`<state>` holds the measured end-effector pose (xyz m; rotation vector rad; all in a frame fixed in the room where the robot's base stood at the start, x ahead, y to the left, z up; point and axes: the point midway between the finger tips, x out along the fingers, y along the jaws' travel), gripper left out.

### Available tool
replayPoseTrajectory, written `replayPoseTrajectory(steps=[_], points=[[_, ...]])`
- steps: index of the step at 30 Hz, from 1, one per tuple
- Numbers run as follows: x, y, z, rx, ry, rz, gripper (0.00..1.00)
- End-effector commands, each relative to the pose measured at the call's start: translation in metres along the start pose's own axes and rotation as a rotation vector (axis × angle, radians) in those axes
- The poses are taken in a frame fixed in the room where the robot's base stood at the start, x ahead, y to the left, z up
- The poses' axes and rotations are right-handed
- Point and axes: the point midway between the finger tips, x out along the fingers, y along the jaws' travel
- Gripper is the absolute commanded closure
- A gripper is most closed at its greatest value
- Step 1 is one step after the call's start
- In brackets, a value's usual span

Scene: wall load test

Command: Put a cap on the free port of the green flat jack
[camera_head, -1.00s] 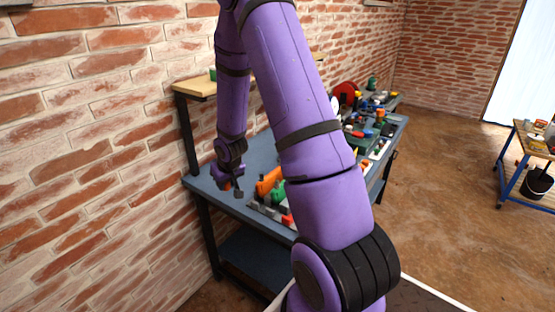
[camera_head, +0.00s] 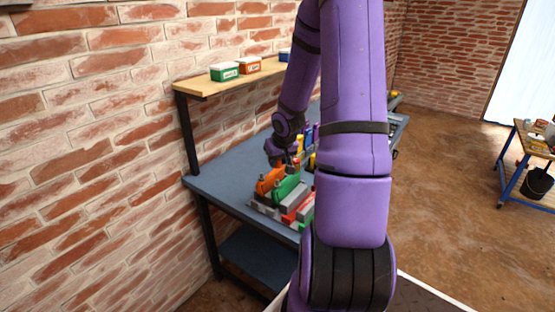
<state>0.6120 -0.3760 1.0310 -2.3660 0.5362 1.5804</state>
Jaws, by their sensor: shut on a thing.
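The green flat jack (camera_head: 286,187) stands on edge in a rack on the bench, just right of an orange one (camera_head: 269,180). My gripper (camera_head: 289,163) is just above and behind the green jack's top edge. It is shut on a small dark thing, too small here to tell whether it is a cap. I cannot tell whether it touches the jack. The free port cannot be made out.
The rack (camera_head: 262,209) holds grey and red pieces in front. The bench's left end (camera_head: 218,180) is clear. Green (camera_head: 224,71) and orange (camera_head: 249,65) boxes stand on the wooden shelf (camera_head: 205,86) above. My arm hides much of the right side of the bench.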

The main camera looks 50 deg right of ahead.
Motion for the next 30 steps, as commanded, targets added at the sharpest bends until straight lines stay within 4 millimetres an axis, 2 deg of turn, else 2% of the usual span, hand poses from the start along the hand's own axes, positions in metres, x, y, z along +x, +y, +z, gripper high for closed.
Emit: replayPoseTrajectory(steps=[15,30], points=[[0.038,-0.001,0.016,-0.001,-0.002,-0.002,0.89],[0.043,0.000,0.018,-0.001,0.000,0.000,0.89]])
